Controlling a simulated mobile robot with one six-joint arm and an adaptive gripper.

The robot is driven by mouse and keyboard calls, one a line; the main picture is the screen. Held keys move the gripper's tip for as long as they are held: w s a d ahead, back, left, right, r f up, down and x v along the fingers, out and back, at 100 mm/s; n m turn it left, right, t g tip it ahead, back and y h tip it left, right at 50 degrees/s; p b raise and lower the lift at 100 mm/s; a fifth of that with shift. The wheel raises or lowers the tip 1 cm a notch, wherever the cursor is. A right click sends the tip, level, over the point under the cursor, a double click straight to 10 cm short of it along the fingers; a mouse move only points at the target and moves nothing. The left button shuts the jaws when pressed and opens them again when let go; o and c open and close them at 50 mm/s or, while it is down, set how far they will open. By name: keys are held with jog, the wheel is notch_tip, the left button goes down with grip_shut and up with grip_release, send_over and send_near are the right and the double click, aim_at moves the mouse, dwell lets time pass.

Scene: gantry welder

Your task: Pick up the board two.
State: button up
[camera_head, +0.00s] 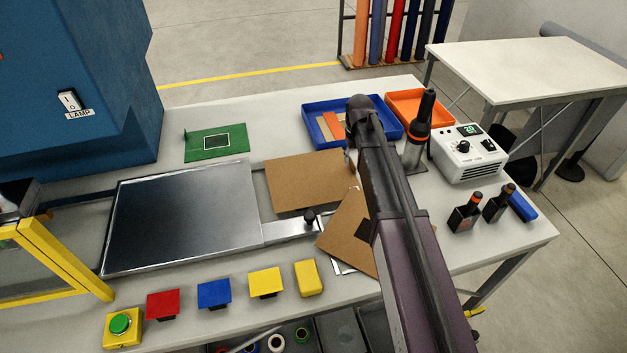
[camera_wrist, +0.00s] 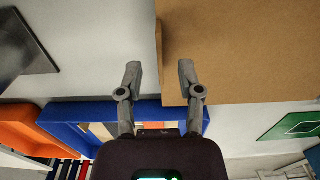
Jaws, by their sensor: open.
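Two brown boards lie on the white bench in the head view: a plain one (camera_head: 300,180) right of the metal plate, and one with a dark square (camera_head: 345,235) nearer the front, partly behind my arm. No label shows which is board two. A brown board also fills the upper right of the wrist view (camera_wrist: 240,50); it appears to be the plain one. My gripper (camera_wrist: 159,75) is open and empty. In the wrist view its fingers lie either side of the board's edge, the right one overlapping the board. I cannot tell the height gap. My arm mostly hides the gripper in the head view.
A blue tray (camera_head: 313,108) with small pieces and an orange tray (camera_head: 408,95) stand behind. A soldering iron stand (camera_head: 414,155), white control unit (camera_head: 467,152) and bottles are at right. A green board (camera_head: 216,142) lies left of the blue tray. Coloured blocks line the front.

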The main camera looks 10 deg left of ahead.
jog(key=shift+f+b, duration=1.1)
jog(key=shift+f, duration=0.3)
grip_shut()
